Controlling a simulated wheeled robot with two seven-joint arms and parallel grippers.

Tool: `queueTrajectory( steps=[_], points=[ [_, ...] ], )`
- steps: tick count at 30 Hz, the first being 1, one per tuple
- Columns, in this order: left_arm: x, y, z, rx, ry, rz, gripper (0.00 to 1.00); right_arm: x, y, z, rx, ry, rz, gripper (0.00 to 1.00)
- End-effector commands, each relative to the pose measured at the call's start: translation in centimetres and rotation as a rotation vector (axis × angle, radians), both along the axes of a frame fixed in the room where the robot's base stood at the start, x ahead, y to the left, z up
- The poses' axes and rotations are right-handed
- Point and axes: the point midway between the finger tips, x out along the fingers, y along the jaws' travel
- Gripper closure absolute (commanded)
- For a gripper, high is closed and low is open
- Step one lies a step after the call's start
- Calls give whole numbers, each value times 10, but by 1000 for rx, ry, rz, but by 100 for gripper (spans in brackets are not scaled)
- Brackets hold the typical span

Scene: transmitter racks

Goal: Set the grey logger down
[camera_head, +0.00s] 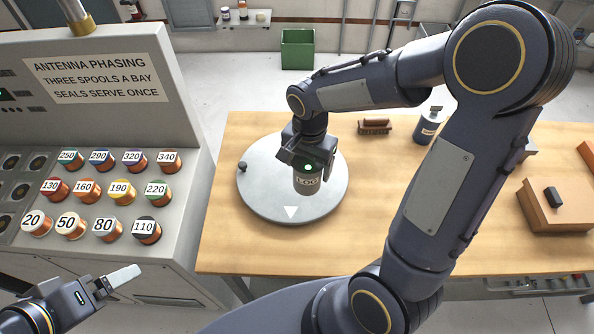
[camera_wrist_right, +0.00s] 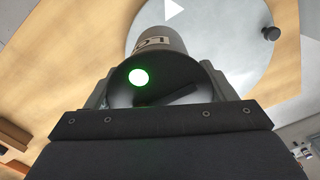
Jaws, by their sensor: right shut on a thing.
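The grey logger (camera_head: 308,184) is a small upright cylinder with a dark top, a lit green light and a label reading LOG. My right gripper (camera_head: 308,163) is shut on it near its top. The logger is over the round grey turntable (camera_head: 265,198) on the wooden table; I cannot tell whether its base touches.
The turntable has a white triangle (camera_head: 291,212) and a small dark knob (camera_head: 242,166). The spool console (camera_head: 180,120) stands left. Table front is clear.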

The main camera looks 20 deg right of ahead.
Motion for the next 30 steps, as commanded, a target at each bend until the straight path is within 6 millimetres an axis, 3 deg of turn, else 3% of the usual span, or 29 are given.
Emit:
queueTrajectory(
  steps=[3, 9, 14, 21, 30],
  points=[
    [0, 0, -20, 0, 0, 0, 12, 22, 2, -30, 0, 1, 0, 55],
    [0, 0, -29, 0, 0, 0, 12, 42, 3, -49, 1, -1, 2, 55],
    [0, 0, -32, 0, -1, 0, 12, 48, 3, -55, 0, -1, 2, 55],
    [0, 0, -57, 0, 0, 0, 12, 53, 4, -91, 0, 0, 2, 55],
    [0, 0, -55, 0, -1, 0, 12, 54, 4, -91, 0, -2, 2, 55]
  ],
)
